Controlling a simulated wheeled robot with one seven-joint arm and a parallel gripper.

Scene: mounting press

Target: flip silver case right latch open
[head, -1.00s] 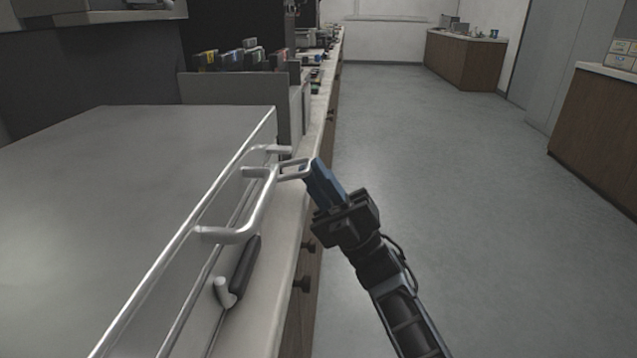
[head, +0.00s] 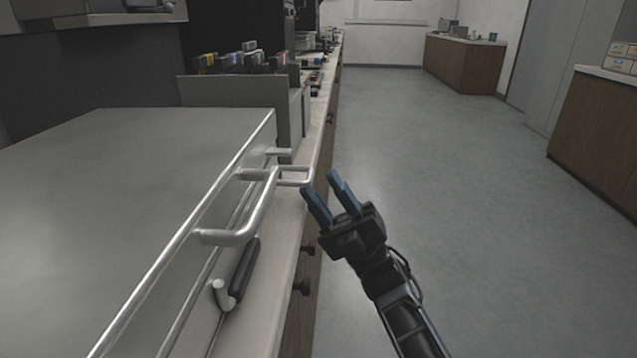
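The silver case (head: 150,150) is a large grey metal box on the counter at left, its front facing right. A bent silver bar handle (head: 258,212) stands out from its front. Near the handle's far end, a thin silver loop (head: 294,183), which looks like the far, right latch, sticks out over the counter edge. My gripper (head: 324,190) is just right of the loop, its blue fingers spread apart and empty. A small gap shows between the left finger and the loop. Whether the latch is released cannot be told.
A dark grip with a silver end (head: 238,275) lies low along the case's near front. The pale counter (head: 283,245) has drawers with dark knobs below. A grey bin with coloured boxes (head: 240,90) stands behind the case. The floor (head: 450,200) at right is clear.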

